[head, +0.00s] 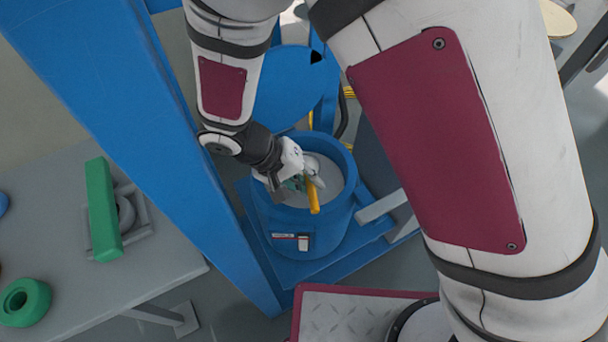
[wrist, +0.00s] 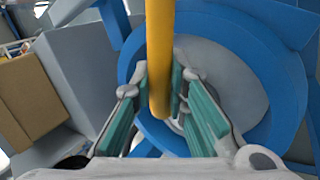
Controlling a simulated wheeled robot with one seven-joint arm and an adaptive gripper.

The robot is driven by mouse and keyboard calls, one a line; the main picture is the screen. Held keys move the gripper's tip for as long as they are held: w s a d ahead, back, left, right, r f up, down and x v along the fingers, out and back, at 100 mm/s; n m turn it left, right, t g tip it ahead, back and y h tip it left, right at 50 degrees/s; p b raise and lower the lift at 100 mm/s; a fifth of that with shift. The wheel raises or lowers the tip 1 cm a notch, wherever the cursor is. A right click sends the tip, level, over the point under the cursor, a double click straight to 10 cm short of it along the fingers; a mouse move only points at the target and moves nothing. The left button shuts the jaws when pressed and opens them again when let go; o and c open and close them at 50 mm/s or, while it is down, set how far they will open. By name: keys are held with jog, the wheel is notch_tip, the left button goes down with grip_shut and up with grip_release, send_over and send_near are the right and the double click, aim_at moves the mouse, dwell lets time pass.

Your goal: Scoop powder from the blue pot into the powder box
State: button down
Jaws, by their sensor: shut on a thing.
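The blue pot (head: 300,225) stands on a blue stand in the middle of the head view, with pale grey powder (head: 338,180) inside. Its blue rim also shows in the wrist view (wrist: 285,75). My gripper (head: 298,182) is over the pot opening, shut on a tool with a yellow handle (head: 313,195). In the wrist view the handle (wrist: 160,50) stands between the teal finger pads of my gripper (wrist: 160,90). A grey part of the tool (head: 311,165) shows beside my fingers; its far end is hard to make out. I cannot identify the powder box in either view.
A blue post (head: 150,130) runs close to the left of the pot. A grey table (head: 150,270) at the left carries a green bar (head: 102,210) and a green ring (head: 25,302). A brown box (wrist: 32,95) shows at the left of the wrist view.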

notch_tip(320, 180, up, 12)
jog(key=p, duration=0.7)
jog(key=shift+f, duration=0.25)
dwell(0.7)
